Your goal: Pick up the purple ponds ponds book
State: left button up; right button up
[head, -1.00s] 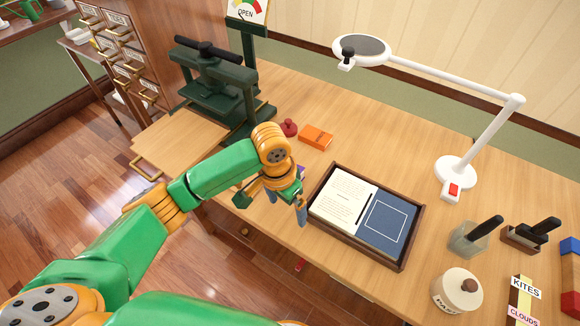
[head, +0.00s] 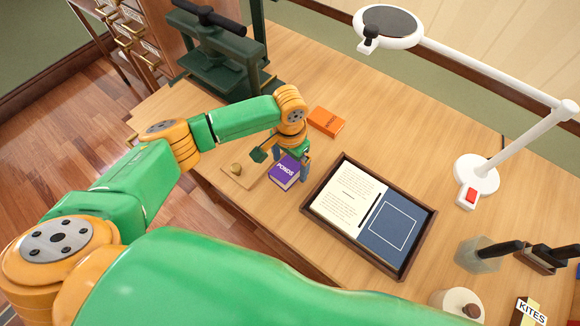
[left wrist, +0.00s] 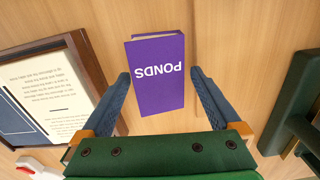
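The purple book (head: 285,172) marked PONDS lies flat on the desk, left of the wooden tray. It also shows in the left wrist view (left wrist: 158,72), its lettering upside down there. My left gripper (head: 292,160) is over the book in the head view. In the left wrist view the left gripper (left wrist: 159,75) is open, with one finger on each side of the book's near part. A gap shows between the book and the right-hand finger; whether the left-hand finger touches it I cannot tell. My right gripper is out of view.
A dark wooden tray (head: 426,216) with an open book stands right of the purple book. An orange book (head: 326,121) lies behind it. A small wooden square (head: 240,178) with a knob is at its left. A dark green press (head: 213,50) and a white lamp (head: 476,174) stand further off.

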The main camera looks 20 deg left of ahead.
pick_arm(q)
jog(key=shift+s+r, duration=0.1)
jog(key=shift+s, duration=0.1)
jog(key=c, duration=1.1)
jog(key=shift+w, duration=0.15)
jog(key=shift+c, duration=0.6)
